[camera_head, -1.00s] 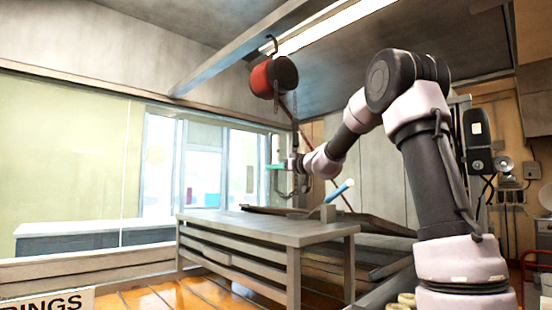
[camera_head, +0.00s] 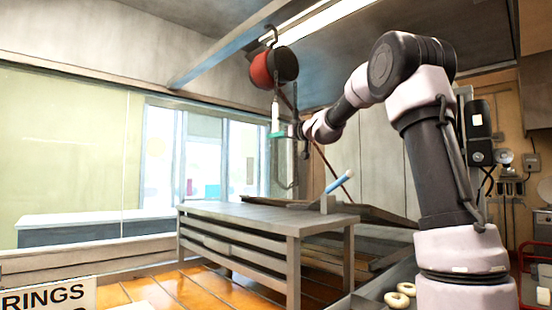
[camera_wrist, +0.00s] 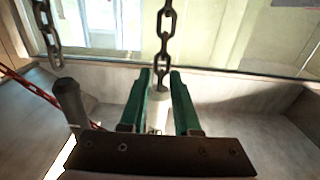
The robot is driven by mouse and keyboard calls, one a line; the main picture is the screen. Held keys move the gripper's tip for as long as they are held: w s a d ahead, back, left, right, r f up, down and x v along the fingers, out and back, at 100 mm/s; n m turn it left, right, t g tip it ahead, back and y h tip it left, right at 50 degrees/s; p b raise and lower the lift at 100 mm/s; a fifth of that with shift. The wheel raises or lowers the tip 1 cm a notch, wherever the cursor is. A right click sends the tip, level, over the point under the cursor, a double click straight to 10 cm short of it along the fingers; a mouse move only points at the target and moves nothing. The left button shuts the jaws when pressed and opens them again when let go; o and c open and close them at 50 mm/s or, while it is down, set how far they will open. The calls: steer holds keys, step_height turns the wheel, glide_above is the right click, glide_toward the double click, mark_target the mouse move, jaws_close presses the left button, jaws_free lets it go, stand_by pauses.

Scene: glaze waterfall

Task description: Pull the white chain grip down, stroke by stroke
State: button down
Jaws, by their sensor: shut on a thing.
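The white chain grip (camera_head: 275,115) hangs upright below the hoist in the head view. My gripper (camera_head: 279,134), with green fingers, is shut around its lower part. In the wrist view, the pale grip (camera_wrist: 157,112) shows between the two green fingers of my gripper (camera_wrist: 160,82). A dark chain (camera_wrist: 163,35) runs up from it. The red and black hoist (camera_head: 263,70) hangs from a ceiling beam above my gripper. The grip's lower end is hidden by the fingers and their mount.
A second chain (camera_wrist: 46,30) hangs to the left in the wrist view. A grey slatted table (camera_head: 245,215) stands below my gripper, with a blue-handled tool (camera_head: 340,183) at its far right. A red sloping line (camera_wrist: 30,88) passes left of the gripper.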

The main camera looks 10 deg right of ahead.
step_height(320, 180, down, 16)
steer(key=shift+f, duration=0.2)
stand_by(0.9)
steer(key=c, duration=1.6)
jaws_free()
steer(key=shift+c, duration=2)
jaws_free()
steer(key=v, duration=0.9)
